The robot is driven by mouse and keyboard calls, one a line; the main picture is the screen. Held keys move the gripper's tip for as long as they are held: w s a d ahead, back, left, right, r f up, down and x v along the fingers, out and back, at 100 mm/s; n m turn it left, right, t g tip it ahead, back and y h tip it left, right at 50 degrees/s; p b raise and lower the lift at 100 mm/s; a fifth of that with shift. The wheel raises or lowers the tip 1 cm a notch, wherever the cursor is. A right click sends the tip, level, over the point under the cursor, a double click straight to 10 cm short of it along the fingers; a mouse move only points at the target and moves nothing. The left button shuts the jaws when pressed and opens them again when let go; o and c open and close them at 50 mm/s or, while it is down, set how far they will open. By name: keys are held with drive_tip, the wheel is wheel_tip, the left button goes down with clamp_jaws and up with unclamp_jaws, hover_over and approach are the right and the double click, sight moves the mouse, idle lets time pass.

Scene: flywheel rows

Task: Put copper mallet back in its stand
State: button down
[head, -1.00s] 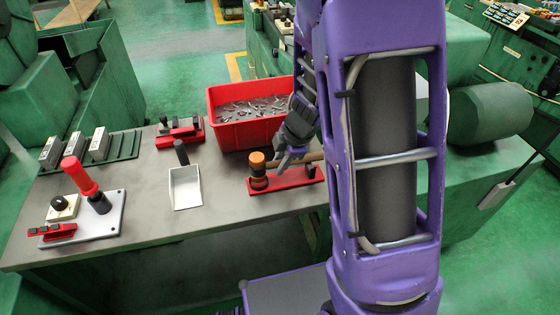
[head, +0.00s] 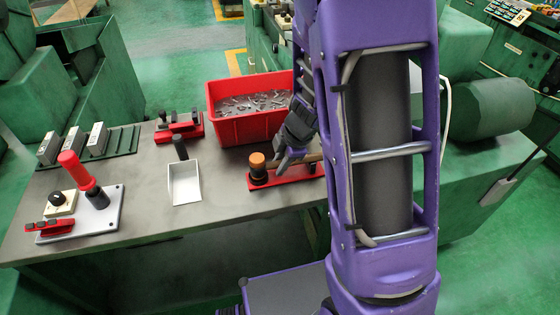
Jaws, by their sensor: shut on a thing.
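My gripper (head: 283,161), dark grey, is shut on the mallet's handle just right of the head. The red stand (head: 292,178) lies on the bench directly below the mallet. The head is upright over the left end of the stand, at a dark round part there. I cannot tell whether the head rests in the stand or is just above it. My arm hides the handle's right end and part of the stand.
A red bin (head: 250,130) of metal pieces stands right behind the stand. A white scoop (head: 185,184) with a dark handle lies to the left. A red-topped tool stands on a grey plate (head: 105,212) further left. The bench (head: 140,175) is bare between them.

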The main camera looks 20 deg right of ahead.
drive_tip(key=c, duration=0.6)
unclamp_jaws()
drive_tip(key=p+v, duration=0.2)
drive_tip(key=v, duration=1.5)
drive_tip(key=shift+d+r, duration=0.15)
drive_tip(key=shift+r, duration=0.05)
